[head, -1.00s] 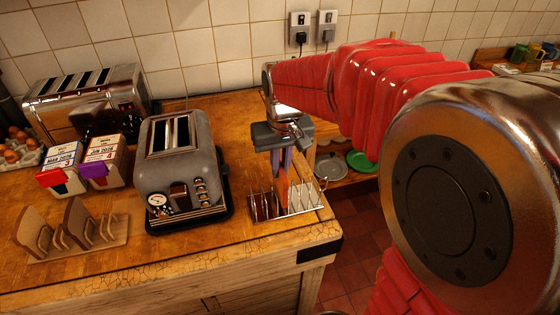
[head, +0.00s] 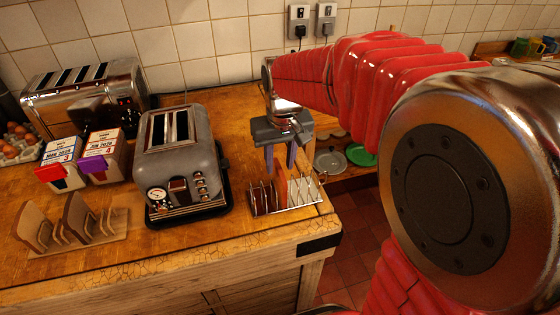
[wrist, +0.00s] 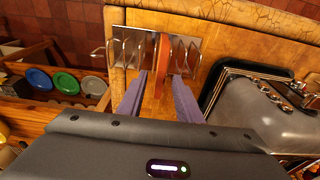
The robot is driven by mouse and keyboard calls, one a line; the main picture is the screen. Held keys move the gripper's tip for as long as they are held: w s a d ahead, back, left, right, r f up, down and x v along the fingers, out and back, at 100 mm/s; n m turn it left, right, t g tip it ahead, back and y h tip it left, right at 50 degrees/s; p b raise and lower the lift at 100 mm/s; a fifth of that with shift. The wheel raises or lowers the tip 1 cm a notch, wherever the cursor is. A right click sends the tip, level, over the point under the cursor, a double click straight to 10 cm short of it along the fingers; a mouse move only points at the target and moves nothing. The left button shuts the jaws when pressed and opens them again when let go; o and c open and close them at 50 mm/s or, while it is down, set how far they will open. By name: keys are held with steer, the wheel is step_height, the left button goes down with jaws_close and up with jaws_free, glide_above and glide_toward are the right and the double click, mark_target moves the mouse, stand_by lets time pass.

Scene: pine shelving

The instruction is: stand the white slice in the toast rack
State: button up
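The wire toast rack (head: 306,192) stands near the counter's right front corner; it also shows in the wrist view (wrist: 192,53). One slice (wrist: 160,56) stands upright between its wires near the middle, showing an orange-brown edge; its pale face is hidden from here. In the head view the slice (head: 281,189) is a thin reddish strip. My gripper (head: 280,167) is open above the rack. In the wrist view its two purple fingers (wrist: 160,76) are spread on either side of the slice, with gaps to it.
A grey toaster (head: 176,175) stands left of the rack. Farther left are a wooden rack (head: 85,244) holding bread slices, two dated packs (head: 103,160) and a chrome toaster (head: 50,108). Plates (wrist: 65,83) sit on a lower shelf beyond the counter's right edge.

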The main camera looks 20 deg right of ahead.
step_height(320, 180, up, 14)
steer(key=s, duration=0.2)
steer(key=shift+f, duration=0.25)
stand_by(0.9)
steer(key=s+f+t, duration=0.2)
steer(key=s+f, duration=0.2)
steer(key=s, duration=0.4)
steer(key=s+f+t, duration=0.2)
steer(key=s+f, duration=0.2)
steer(key=s, duration=0.4)
steer(key=shift+s, duration=0.25)
steer(key=shift+d, duration=0.15)
stand_by(0.8)
